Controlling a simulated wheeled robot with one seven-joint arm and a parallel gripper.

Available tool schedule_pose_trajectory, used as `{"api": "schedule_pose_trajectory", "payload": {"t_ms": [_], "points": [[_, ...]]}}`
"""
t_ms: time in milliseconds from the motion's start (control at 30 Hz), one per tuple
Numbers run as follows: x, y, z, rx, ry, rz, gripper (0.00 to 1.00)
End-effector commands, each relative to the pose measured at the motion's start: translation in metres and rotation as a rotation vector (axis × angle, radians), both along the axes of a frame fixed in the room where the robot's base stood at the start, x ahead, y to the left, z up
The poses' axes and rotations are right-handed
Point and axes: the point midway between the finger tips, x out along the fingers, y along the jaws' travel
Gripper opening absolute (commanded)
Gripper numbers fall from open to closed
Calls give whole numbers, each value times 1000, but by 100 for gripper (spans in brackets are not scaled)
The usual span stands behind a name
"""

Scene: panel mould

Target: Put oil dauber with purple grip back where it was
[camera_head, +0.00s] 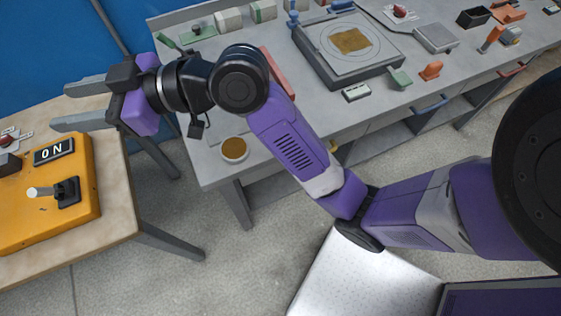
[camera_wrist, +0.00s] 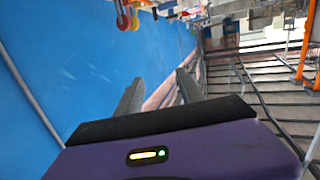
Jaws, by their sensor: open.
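I cannot make out an oil dauber with a purple grip in either view. My gripper (camera_head: 60,106) is at the left in the head view, above the wooden table and left of the grey bench. Its two grey fingers are apart with nothing between them. The fingers also show in the wrist view (camera_wrist: 158,88), pointing along a blue wall. A small round dish with brown contents (camera_head: 234,160) stands near the front left of the bench. My arm hides part of the bench.
An orange control box (camera_head: 62,222) with an ON display and lever sits on the wooden table (camera_head: 117,205). The grey bench (camera_head: 300,100) holds a square mould (camera_head: 325,67) with a brown patch, a green block (camera_head: 400,78) and an orange piece (camera_head: 431,71).

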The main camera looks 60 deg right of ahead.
Motion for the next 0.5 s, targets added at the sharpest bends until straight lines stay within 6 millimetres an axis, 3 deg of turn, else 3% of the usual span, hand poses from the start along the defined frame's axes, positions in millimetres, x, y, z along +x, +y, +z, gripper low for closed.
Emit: {"api": "schedule_pose_trajectory", "payload": {"t_ms": [67,267,500], "points": [[-6,6,-9,116,12,-68,45],[-30,-2,-45,316,58,-263,45],[-96,-21,-112,408,141,-491,45]]}}
